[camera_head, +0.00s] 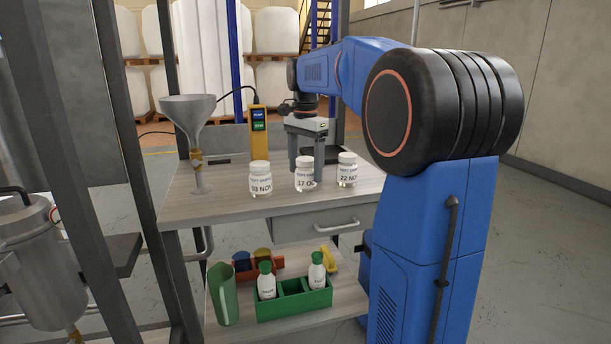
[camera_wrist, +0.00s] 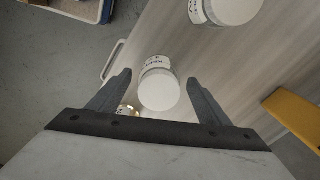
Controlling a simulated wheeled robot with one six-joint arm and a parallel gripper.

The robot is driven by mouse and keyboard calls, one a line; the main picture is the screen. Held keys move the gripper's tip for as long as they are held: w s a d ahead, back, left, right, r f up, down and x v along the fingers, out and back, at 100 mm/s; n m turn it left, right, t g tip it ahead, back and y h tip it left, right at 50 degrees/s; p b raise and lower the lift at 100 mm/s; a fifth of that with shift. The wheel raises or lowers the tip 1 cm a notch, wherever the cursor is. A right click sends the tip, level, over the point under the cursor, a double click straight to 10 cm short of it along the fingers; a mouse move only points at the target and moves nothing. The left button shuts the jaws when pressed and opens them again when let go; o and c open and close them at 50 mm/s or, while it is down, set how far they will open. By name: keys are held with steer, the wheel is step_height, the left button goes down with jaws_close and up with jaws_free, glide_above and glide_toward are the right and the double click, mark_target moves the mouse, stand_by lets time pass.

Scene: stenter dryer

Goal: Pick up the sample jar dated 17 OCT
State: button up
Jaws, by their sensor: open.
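The jar labelled 17 OC, its last letter hidden or cut by the curve (camera_head: 305,181), stands upright on the bench between two similar white-lidded jars, 03 NOV (camera_head: 260,180) and 22 NOV (camera_head: 347,171). My gripper (camera_head: 306,170) points down at the middle jar. Its fingers are open, one to each side of that jar or slightly behind it. In the wrist view, a white-lidded jar (camera_wrist: 159,90) lies between the open fingers (camera_wrist: 160,82), apart from both. Its label is too small to read there. Another jar (camera_wrist: 232,8) shows at the top edge.
A grey funnel on a stand (camera_head: 190,115) and a yellow control pendant (camera_head: 258,125) stand on the bench (camera_head: 230,207). The drawer handle (camera_head: 337,226) sticks out in front. Below are a green crate (camera_head: 295,303) with two bottles and a green jug (camera_head: 223,293).

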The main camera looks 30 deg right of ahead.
mark_target(305, 176)
steer(key=shift+s+f, duration=0.1)
steer(key=shift+f, duration=1.55)
steer(key=c, duration=1.4)
steer(key=shift+o, duration=0.2)
